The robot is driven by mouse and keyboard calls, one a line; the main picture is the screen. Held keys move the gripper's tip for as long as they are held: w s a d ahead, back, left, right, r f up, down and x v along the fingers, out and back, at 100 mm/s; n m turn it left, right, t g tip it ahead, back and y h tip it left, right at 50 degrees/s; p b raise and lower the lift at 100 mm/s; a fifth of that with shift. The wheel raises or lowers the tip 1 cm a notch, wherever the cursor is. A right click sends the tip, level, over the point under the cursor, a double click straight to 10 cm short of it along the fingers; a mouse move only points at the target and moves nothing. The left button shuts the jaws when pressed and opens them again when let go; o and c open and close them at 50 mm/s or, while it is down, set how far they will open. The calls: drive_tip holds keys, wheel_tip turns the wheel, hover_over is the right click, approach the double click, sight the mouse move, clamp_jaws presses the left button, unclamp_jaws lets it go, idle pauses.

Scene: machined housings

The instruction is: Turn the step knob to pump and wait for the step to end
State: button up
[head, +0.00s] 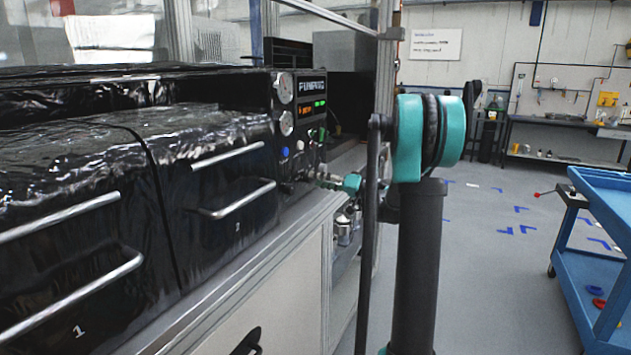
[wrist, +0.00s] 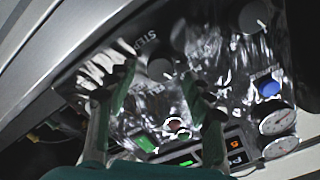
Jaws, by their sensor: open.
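The step knob (wrist: 160,69), dark and round with a pale mark, sits on the shiny dark control panel (wrist: 225,75) beside the "STEP" lettering in the wrist view. My gripper (wrist: 159,86) is open, one finger to each side and the knob just beyond, between the tips. I cannot tell whether the fingers touch the panel. In the head view my gripper (head: 322,178) is small at the panel's lower right, and the step knob cannot be made out. The knob's other position labels are not readable.
The wrist view shows a second knob (wrist: 252,17), a blue button (wrist: 269,88), a green button (wrist: 145,142), and two gauges. A lit display (head: 312,100) is at the panel's top. Drawer handles (head: 235,200) stick out left.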

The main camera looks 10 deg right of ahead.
drive_tip(key=v, duration=1)
drive_tip(key=s+a+f+m+g+h, duration=0.1)
drive_tip(key=s+a+f+g+h, duration=0.45)
drive_tip(key=s+a+f, duration=0.85)
drive_tip(key=s+d+f+h, duration=0.4)
drive_tip(key=s+f, duration=0.1)
drive_tip(key=s, duration=0.5)
drive_tip(key=s+d+f+h, duration=0.4)
drive_tip(key=s+f+h, duration=0.1)
drive_tip(key=s, duration=0.5)
drive_tip(key=shift+s+f+m+g, duration=0.3)
drive_tip(key=shift+f+m+g, duration=0.1)
drive_tip(key=shift+f+g, duration=0.1)
drive_tip(key=shift+c, duration=0.4)
